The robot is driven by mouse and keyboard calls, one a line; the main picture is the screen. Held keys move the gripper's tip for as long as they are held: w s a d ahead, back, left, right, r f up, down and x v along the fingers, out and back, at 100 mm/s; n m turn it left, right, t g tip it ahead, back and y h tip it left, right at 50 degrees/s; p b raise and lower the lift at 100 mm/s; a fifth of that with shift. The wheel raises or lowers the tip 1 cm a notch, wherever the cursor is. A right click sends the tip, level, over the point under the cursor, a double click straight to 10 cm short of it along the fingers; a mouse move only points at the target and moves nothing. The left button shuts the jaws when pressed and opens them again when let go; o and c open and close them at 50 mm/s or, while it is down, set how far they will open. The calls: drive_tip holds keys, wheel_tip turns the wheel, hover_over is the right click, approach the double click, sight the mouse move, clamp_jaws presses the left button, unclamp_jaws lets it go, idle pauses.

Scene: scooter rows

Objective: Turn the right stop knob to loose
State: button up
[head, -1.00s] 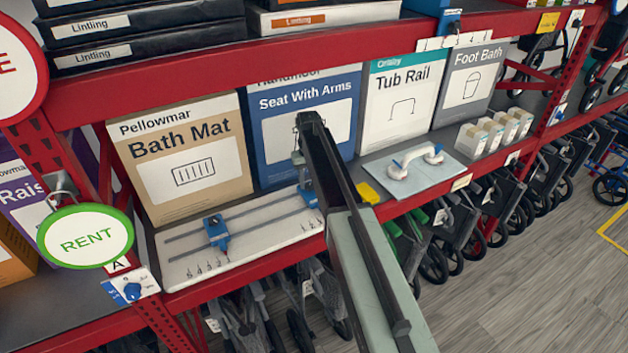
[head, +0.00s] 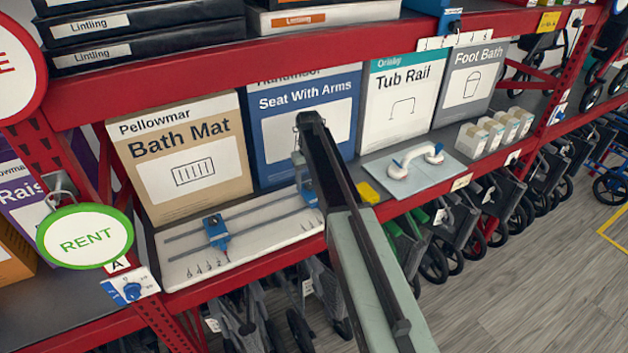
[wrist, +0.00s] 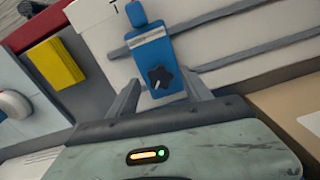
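The white board (head: 262,245) with two grey rails and printed numbers lies on the shelf. The right stop (head: 309,195) is blue and mostly hidden behind my arm in the head view. In the wrist view the right stop (wrist: 157,52) shows clearly, with a dark star-shaped knob (wrist: 160,77) bearing a white mark. My gripper (wrist: 162,90) is open, with one finger on each side of the blue stop near the knob; I cannot tell whether they touch it. The left stop (head: 217,232) is blue and sits further left on the rails.
A yellow block (head: 368,193) and a pad with a white handle (head: 415,165) lie right of the board. Boxes, including Bath Mat (head: 185,160) and Seat With Arms (head: 270,110), stand behind. A green RENT tag (head: 86,236) hangs at left. The red shelf edge runs in front.

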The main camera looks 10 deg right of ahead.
sight(309, 185)
wheel_tip(309, 185, up, 8)
drive_tip(key=p, duration=0.8)
drive_tip(key=shift+f, duration=0.15)
